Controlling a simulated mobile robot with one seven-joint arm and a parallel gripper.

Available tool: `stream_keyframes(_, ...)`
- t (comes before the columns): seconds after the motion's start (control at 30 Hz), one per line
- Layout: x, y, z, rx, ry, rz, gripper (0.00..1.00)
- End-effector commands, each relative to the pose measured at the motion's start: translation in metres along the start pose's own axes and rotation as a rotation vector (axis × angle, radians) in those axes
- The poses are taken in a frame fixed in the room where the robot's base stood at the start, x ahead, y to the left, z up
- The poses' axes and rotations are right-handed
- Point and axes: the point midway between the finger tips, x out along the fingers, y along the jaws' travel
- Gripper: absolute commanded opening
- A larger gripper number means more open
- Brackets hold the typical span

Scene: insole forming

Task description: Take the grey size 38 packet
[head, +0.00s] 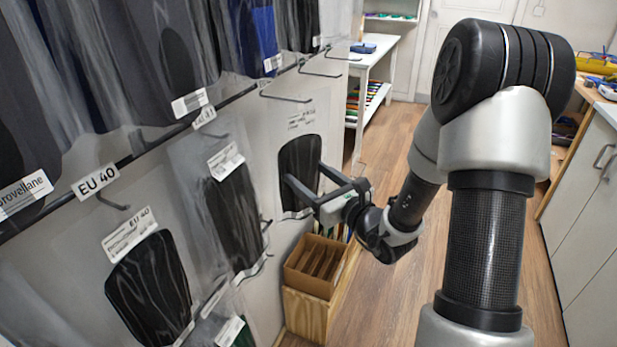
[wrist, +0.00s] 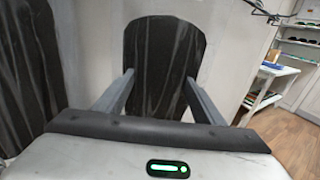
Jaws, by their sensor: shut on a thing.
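A clear packet with a dark grey insole (head: 299,158) is upright in front of the white wall panel, at the middle of the head view. Its label is too small to read, so I cannot tell its size. My gripper (head: 304,174) is shut on this packet, with one finger at each side of the insole. In the wrist view the same insole (wrist: 163,55) stands upright between the two fingers (wrist: 159,77), its lower end hidden by my gripper body. I cannot tell whether the packet still touches a hook.
Other hanging packets (head: 238,215) and (head: 150,290) are to the left, under a rail with an EU 40 tag (head: 95,181). Bare hooks (head: 285,97) stick out above. A cardboard box (head: 313,266) on a wooden stand is below my gripper. The floor (head: 400,130) is clear.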

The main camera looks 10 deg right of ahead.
Motion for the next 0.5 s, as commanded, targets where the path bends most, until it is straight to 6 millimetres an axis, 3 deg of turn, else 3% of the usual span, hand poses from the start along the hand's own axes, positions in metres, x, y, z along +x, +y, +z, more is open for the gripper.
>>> stream_keyframes(0.07, 0.000, 0.000, 0.011, -0.002, -0.002, 0.000, 0.39)
stream_keyframes(0.17, -0.011, -0.008, 0.010, -0.001, 0.001, -0.004, 0.39)
stream_keyframes(0.5, -0.075, -0.045, 0.010, -0.001, 0.001, -0.007, 0.39)
